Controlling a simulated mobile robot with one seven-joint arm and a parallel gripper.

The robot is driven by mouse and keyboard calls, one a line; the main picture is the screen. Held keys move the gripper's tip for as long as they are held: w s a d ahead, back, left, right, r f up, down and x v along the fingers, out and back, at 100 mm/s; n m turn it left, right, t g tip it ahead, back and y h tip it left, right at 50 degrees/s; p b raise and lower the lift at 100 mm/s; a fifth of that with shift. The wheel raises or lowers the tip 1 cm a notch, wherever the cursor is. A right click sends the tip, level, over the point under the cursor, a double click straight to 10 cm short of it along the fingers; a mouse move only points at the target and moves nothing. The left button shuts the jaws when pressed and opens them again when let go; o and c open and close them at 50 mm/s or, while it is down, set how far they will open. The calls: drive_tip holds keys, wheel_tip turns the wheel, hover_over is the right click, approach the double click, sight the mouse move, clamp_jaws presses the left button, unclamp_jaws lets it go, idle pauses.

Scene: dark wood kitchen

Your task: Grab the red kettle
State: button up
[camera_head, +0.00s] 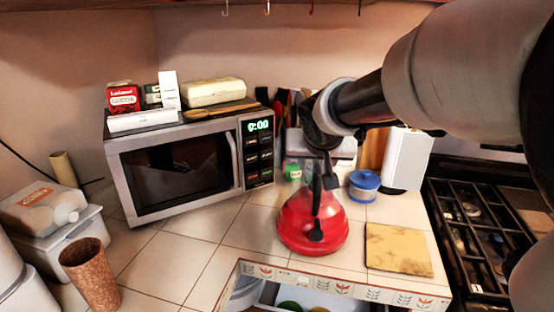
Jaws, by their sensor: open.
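The red kettle (296,228) stands upright on the tiled counter, right of the microwave and near the counter's front edge. It has a rounded red body; its top is partly hidden behind my gripper. My gripper (317,218) points down from my arm, which comes in from the upper right. The dark fingers overlap the kettle's upper part and front in this view. The gripper is open. I cannot tell whether the fingers touch the kettle or are around its handle.
A microwave (178,168) stands left of the kettle with boxes on top. A brown cup (90,273) stands at front left. An open drawer (268,293) lies below.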

sight(317, 166)
drive_tip(key=x, duration=0.7)
drive_tip(key=shift+w+d+p, duration=0.15)
drive_tip(key=shift+d+p, duration=0.15)
drive_tip(key=shift+d, duration=0.1)
drive_tip(key=shift+c, duration=0.5)
clamp_jaws()
idle(0.4)
drive_tip(key=shift+w+r, duration=0.1)
drive_tip(key=shift+r, duration=0.15)
